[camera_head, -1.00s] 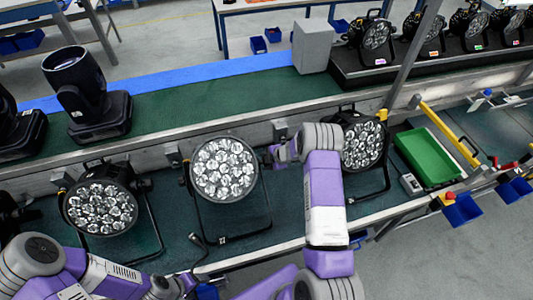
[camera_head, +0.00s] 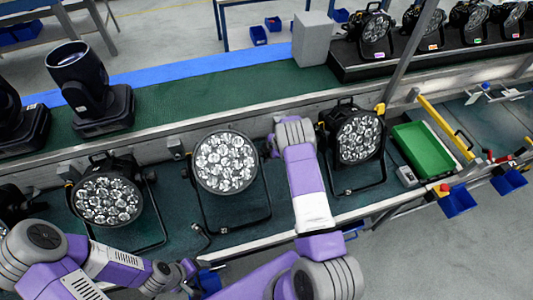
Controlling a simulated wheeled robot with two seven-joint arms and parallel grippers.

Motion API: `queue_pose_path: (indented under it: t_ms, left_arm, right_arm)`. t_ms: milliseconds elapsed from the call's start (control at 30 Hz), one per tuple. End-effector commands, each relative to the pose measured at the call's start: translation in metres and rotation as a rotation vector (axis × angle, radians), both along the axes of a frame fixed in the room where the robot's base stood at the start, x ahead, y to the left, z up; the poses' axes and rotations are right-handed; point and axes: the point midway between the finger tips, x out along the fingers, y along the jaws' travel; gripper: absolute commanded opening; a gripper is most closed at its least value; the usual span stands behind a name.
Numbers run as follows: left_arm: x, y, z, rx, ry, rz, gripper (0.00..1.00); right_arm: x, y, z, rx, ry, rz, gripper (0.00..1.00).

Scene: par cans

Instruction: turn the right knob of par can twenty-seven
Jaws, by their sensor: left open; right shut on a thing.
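Three par cans with round multi-lens faces stand on the bench: one at the left (camera_head: 107,201), one in the middle (camera_head: 225,161) and one at the right (camera_head: 358,137). No number is readable, so I cannot tell which is twenty-seven. My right gripper (camera_head: 268,148) is at the right side of the middle can, shut on its right knob, which the gripper mostly hides. My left gripper (camera_head: 199,272) is open and low, near the bench's front edge below the middle can, apart from the cans.
A green tray (camera_head: 423,150) lies right of the right can. A grey box (camera_head: 312,40) and a dark moving-head light (camera_head: 90,90) stand on the green belt (camera_head: 200,99) behind. More par cans stand at the back right. Loose cable lies below the middle can.

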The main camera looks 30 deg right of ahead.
Motion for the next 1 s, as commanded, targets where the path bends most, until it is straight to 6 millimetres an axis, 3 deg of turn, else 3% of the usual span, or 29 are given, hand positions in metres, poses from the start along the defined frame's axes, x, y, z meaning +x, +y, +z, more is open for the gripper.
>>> queue_pose_path:
  t_ms: [200, 233, 367, 667, 1000]
  left_arm:
    - [0.000, 0.000, 0.000, 0.000, 0.000, 0.000, 0.74]
    - [0.000, 0.000, 0.000, 0.000, 0.000, 0.000, 0.74]
    - [0.000, 0.000, 0.000, 0.000, 0.000, 0.000, 0.74]
    - [0.000, 0.000, 0.000, 0.000, 0.000, 0.000, 0.74]
    - [0.000, 0.000, -0.004, 0.000, 0.000, 0.000, 0.74]
  right_arm:
    - [0.001, 0.000, 0.001, 0.001, -0.002, -0.005, 0.22]
    - [0.001, 0.000, 0.001, 0.001, -0.002, -0.005, 0.56]
    - [0.000, 0.000, 0.000, 0.001, -0.002, -0.004, 0.74]
    - [0.000, -0.001, 0.002, 0.000, -0.002, -0.002, 0.74]
    - [-0.018, -0.015, 0.046, 0.001, -0.003, -0.003, 0.74]
